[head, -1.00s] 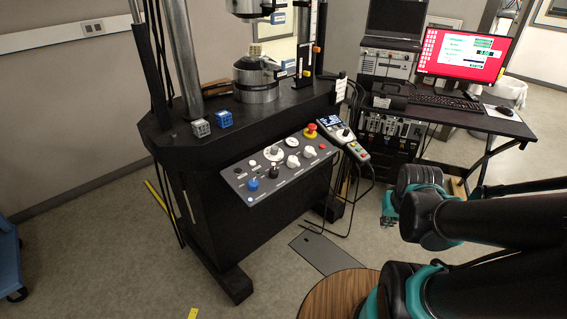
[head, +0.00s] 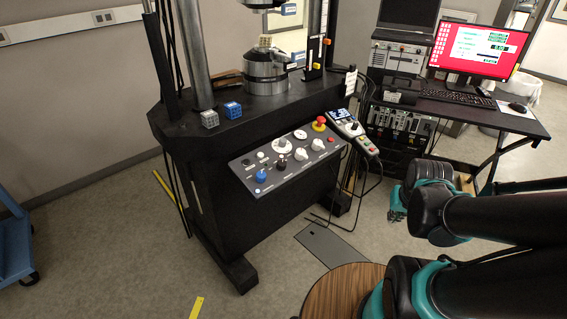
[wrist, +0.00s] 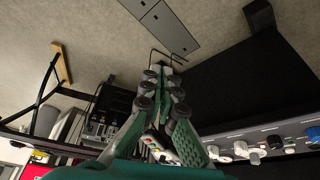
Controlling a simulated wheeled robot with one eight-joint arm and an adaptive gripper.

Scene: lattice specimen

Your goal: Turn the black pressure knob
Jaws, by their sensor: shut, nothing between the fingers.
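The black pressure knob (head: 282,161) sits on the sloped grey control panel (head: 240,170) at the front of the black test machine, below a round white dial and right of a blue knob (head: 261,176). In the wrist view a dark knob, seemingly the same one, shows at the right (wrist: 275,142). My gripper (wrist: 163,72) points away from the wrist camera with its green fingers together, empty. In the head view my gripper (head: 397,214) is small and partly hidden by my arm, right of the panel and apart from it.
White knobs (head: 301,154) and a red emergency button (head: 319,122) share the panel. A handheld controller (head: 352,132) with cables hangs at its right end. A desk with a monitor (head: 478,50) stands behind right. A round wooden top (head: 335,292) is in front. Open floor lies left.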

